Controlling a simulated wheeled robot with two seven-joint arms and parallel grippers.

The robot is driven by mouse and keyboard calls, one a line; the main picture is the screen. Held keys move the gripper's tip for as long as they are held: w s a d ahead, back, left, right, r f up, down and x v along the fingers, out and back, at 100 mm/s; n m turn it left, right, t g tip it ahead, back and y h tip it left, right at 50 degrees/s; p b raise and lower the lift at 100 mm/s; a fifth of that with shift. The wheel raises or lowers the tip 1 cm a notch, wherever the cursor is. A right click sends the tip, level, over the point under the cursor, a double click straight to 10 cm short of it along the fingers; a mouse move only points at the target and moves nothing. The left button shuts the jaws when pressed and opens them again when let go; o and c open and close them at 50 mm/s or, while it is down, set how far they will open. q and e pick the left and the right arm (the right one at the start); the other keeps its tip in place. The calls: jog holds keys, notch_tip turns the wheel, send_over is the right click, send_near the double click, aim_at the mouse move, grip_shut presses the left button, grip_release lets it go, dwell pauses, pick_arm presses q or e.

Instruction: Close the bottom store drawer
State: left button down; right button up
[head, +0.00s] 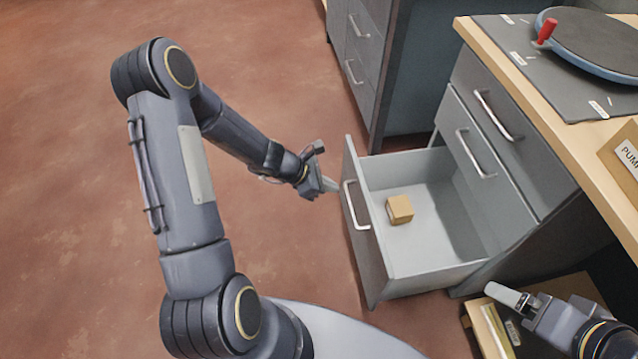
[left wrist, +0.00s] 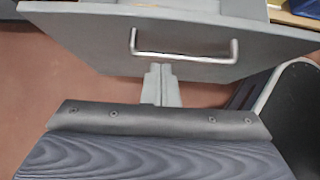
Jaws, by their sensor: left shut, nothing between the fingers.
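The bottom store drawer (head: 440,262) is pulled well out of the grey cabinet, with a small cardboard box (head: 399,210) inside. Its front panel with a silver bar handle (head: 355,205) faces left. The panel and handle also show in the left wrist view (left wrist: 184,45). My left gripper (head: 334,187) is shut and empty, just in front of the panel near the handle. Whether the fingertips touch the panel I cannot tell. In the left wrist view the shut fingers (left wrist: 160,84) point at the panel below the handle. My right gripper (head: 500,295) is at the lower right, apart from the drawer; its jaw state is unclear.
Two upper drawers (head: 487,140) of the cabinet look closed. A wooden worktop (head: 560,140) above carries a grey mat and a round dark plate (head: 595,40) with a red knob. Another grey cabinet (head: 410,70) stands behind. The reddish floor (head: 60,200) at left is clear.

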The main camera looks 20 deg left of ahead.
aim_at(360, 190)
pick_arm(q)
jog(key=d, duration=0.1)
jog(key=w+d+f, duration=0.1)
jog(key=w+d, duration=0.1)
jog(key=shift+w+d+f+b, duration=0.15)
jog(key=shift+d+f+b, duration=0.05)
jog(key=shift+f+b, duration=0.15)
jog(key=shift+w+d+r, duration=0.1)
jog(key=shift+w+d, duration=0.35)
jog(key=shift+d, duration=0.15)
pick_arm(e)
jog(key=shift+f, duration=0.75)
pick_arm(q)
jog(key=shift+d, duration=0.1)
